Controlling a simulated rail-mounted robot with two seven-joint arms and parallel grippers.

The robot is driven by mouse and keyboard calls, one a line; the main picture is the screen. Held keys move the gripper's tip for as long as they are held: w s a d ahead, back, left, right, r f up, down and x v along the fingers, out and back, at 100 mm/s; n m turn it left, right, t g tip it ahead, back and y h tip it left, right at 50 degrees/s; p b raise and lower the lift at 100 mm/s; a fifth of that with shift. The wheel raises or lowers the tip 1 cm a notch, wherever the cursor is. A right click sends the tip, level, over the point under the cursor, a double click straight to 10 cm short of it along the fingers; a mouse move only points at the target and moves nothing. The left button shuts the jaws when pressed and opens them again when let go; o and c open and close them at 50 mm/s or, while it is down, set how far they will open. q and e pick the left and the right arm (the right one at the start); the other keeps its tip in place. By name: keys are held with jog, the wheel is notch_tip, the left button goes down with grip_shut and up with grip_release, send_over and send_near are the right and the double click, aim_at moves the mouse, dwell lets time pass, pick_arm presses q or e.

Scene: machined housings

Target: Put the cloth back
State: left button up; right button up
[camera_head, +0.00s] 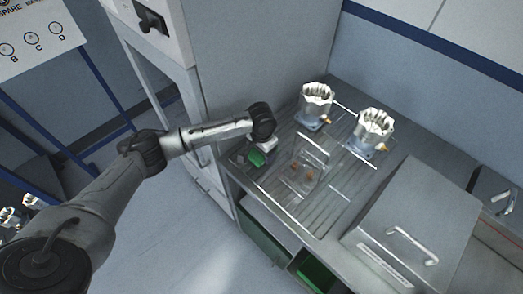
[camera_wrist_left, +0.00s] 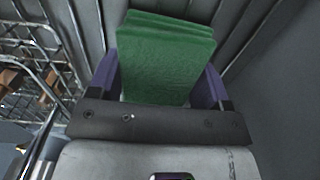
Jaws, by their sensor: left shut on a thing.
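The green cloth (camera_wrist_left: 165,60) is a folded, layered pad between the two purple fingers of my left gripper (camera_wrist_left: 168,85) in the left wrist view. The fingers press on its two sides. In the head view my left gripper (camera_head: 262,152) is at the left end of the grooved worktop, with the cloth (camera_head: 256,158) low over or on the surface. I cannot tell whether the cloth touches the worktop. My right gripper is not in view.
The grooved worktop (camera_head: 340,205) carries a wire rack (camera_head: 303,172) right of the gripper and two machined housings (camera_head: 316,98) (camera_head: 373,128) at the back. A grey lidded box (camera_head: 415,220) stands at right. A tall grey cabinet (camera_head: 240,50) borders the left. A green item (camera_head: 316,270) lies below.

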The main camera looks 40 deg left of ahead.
pick_arm(q)
jog(key=o, duration=0.5)
jog(key=shift+f, duration=0.15)
jog(key=shift+c, duration=0.2)
jog(key=o, duration=0.4)
jog(key=shift+o, duration=0.2)
jog(key=shift+r, duration=0.25)
notch_tip(320, 180, up, 12)
jog(key=p, duration=0.1)
jog(key=shift+p, duration=0.4)
jog(key=shift+f, duration=0.1)
